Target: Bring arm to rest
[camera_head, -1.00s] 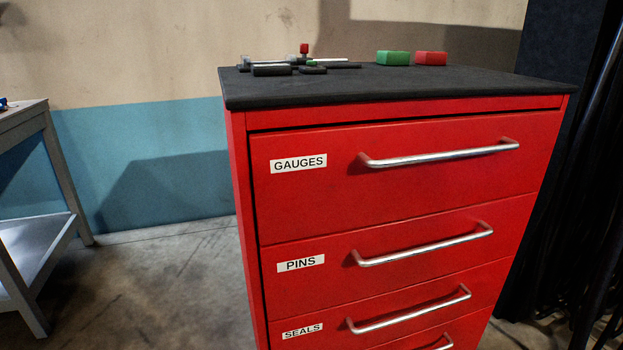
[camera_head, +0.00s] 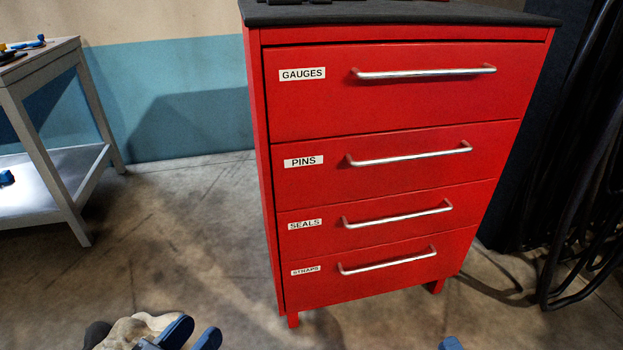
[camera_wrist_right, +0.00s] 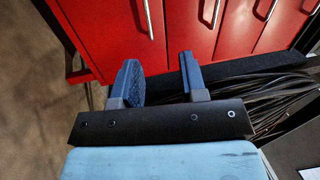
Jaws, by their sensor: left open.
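My left gripper (camera_head: 192,336) shows at the bottom left of the head view, with two blue fingers apart and nothing seen between them. It is over the floor, left of the red cabinet's foot. Only a blue tip of my right gripper (camera_head: 450,343) shows at the bottom edge of the head view. In the right wrist view, my right gripper (camera_wrist_right: 160,66) has its two blue fingers apart with a clear gap and nothing held. Its fingers point toward the red cabinet front, apart from it as far as I can tell.
The red drawer cabinet (camera_head: 400,105) stands ahead, all visible drawers shut, labelled GAUGES, PINS, SEALS and STRAPS. Its dark top (camera_head: 400,14) is mostly cut off. A grey table (camera_head: 40,67) stands at left. Black cables (camera_head: 575,215) hang at right. Floor between table and cabinet is clear.

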